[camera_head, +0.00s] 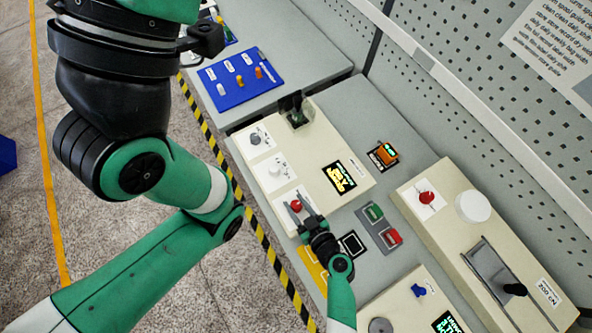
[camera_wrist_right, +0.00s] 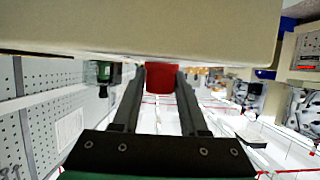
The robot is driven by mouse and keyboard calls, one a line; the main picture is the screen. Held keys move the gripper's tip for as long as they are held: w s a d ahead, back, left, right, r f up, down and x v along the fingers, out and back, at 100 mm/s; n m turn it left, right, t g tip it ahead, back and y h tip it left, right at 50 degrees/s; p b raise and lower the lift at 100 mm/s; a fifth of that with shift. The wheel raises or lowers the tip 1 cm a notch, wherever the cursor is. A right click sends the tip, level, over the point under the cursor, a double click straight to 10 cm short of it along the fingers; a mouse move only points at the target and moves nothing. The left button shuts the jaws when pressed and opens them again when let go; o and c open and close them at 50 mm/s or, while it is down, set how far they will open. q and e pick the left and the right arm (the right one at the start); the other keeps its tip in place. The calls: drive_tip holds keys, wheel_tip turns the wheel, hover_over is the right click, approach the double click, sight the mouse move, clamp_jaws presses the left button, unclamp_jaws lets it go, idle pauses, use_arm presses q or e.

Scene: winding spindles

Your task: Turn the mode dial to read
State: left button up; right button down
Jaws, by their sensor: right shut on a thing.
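A cream control box (camera_head: 318,150) carries a column of knobs on white plates: a grey knob (camera_head: 256,138), a pale knob (camera_head: 275,169) and a red knob (camera_head: 296,205). The plate lettering is too small to read, so I cannot tell which is marked as the mode dial. My right gripper (camera_head: 301,212) is at the red knob and shut on it. In the right wrist view the red knob (camera_wrist_right: 160,78) sits between the fingertips against the box face. My left arm fills the left side of the head view, but its fingers do not show.
The box has a lit yellow display (camera_head: 340,178). A grey pad with a green and a red switch (camera_head: 391,237) lies close by on the right. Another cream box (camera_head: 460,215) stands further right. A blue board (camera_head: 240,80) lies at the back. Striped tape marks the table's front edge.

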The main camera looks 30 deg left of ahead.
drive_tip(key=shift+s+f+m+t, duration=0.1)
drive_tip(key=shift+m+t, duration=0.2)
drive_tip(key=shift+h, duration=0.3)
drive_tip(key=shift+m+t+h+p, duration=0.4)
drive_tip(key=shift+m+t+h, duration=0.1)
drive_tip(key=shift+m+t, duration=0.25)
drive_tip(key=m+t+h+p, duration=0.1)
drive_tip(key=p, duration=0.1)
drive_tip(key=m+t+h+p, duration=0.1)
drive_tip(key=m+p, duration=0.1)
drive_tip(key=shift+r+t+h, duration=0.25)
drive_tip(key=shift+r+h, duration=0.05)
drive_tip(key=shift+h, duration=0.1)
drive_tip(key=shift+a+m+h+p, duration=0.1)
drive_tip(key=shift+m+h+p, duration=0.3)
drive_tip(key=shift+m, duration=0.15)
drive_tip(key=shift+f+m+t+h, duration=0.15)
drive_tip(key=shift+m+t+h, duration=0.15)
drive_tip(key=shift+m+t, duration=0.1)
drive_tip(key=shift+f+m+t+h, duration=0.1)
drive_tip(key=shift+m+t+h, duration=0.4)
drive_tip(key=shift+m+h, duration=0.55)
drive_tip(key=shift+h, duration=0.25)
